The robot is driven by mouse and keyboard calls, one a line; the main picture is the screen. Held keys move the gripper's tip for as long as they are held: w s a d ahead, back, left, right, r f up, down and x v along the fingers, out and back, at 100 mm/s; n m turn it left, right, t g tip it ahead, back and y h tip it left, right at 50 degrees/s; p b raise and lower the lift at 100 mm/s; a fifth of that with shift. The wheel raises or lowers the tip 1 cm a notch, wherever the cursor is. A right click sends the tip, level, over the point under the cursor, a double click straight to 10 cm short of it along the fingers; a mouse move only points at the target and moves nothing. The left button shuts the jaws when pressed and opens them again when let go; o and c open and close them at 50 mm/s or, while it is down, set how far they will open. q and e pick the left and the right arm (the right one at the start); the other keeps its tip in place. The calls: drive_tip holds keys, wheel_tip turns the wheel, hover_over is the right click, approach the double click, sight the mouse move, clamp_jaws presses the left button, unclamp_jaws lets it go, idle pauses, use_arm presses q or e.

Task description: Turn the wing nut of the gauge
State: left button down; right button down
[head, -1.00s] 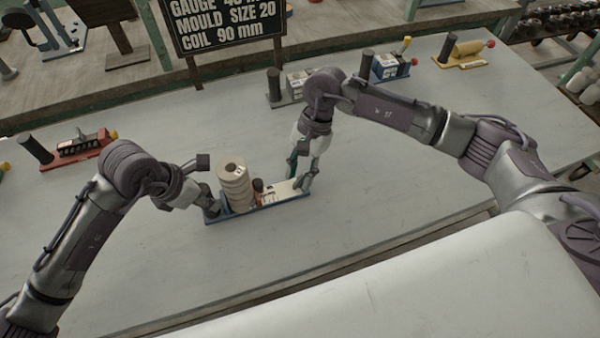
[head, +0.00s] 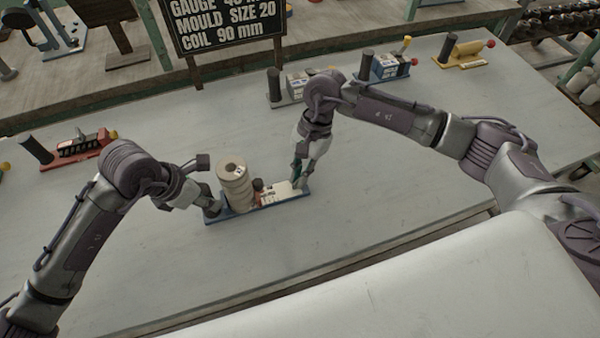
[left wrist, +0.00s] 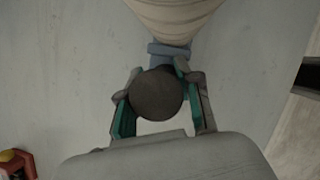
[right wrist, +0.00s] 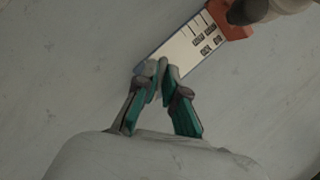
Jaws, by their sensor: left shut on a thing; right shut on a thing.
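The gauge has a blue base (head: 245,213), a white marked scale (head: 283,193) and a red block (right wrist: 234,20). A stack of pale rings or coil (head: 235,186) stands on its left part. My left gripper (head: 212,207) is shut on the gauge's dark round handle (left wrist: 156,96), one finger on each side. My right gripper (head: 298,184) is at the base's right end. In the right wrist view its fingertips (right wrist: 160,70) are shut together on a small grey part, apparently the wing nut, mostly hidden by the fingers.
Similar gauges stand on the table: a red one (head: 82,150) at left, a grey one (head: 297,84), a blue one (head: 388,67) and a yellow one (head: 467,51) at the back. A sign board (head: 225,22) stands behind. The table (head: 400,200) is bare around the held gauge.

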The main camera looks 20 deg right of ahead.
drive_tip(key=m+t, duration=0.1)
drive_tip(key=m, duration=0.2)
drive_tip(key=m+t+y, duration=0.1)
drive_tip(key=m, duration=0.2)
drive_tip(key=m+t, duration=0.2)
drive_tip(key=m, duration=0.3)
drive_tip(key=shift+s, duration=0.1)
drive_tip(key=m+t, duration=0.1)
drive_tip(key=m, duration=0.2)
drive_tip(key=m+t+h, duration=0.1)
drive_tip(key=m, duration=0.1)
drive_tip(key=shift+m+h, duration=0.3)
drive_tip(key=shift+m, duration=0.1)
drive_tip(key=m+h, duration=0.1)
drive_tip(key=m, duration=0.3)
drive_tip(key=shift+m+t+h, duration=0.4)
drive_tip(key=c, duration=1.3)
unclamp_jaws()
drive_tip(key=shift+o, duration=0.2)
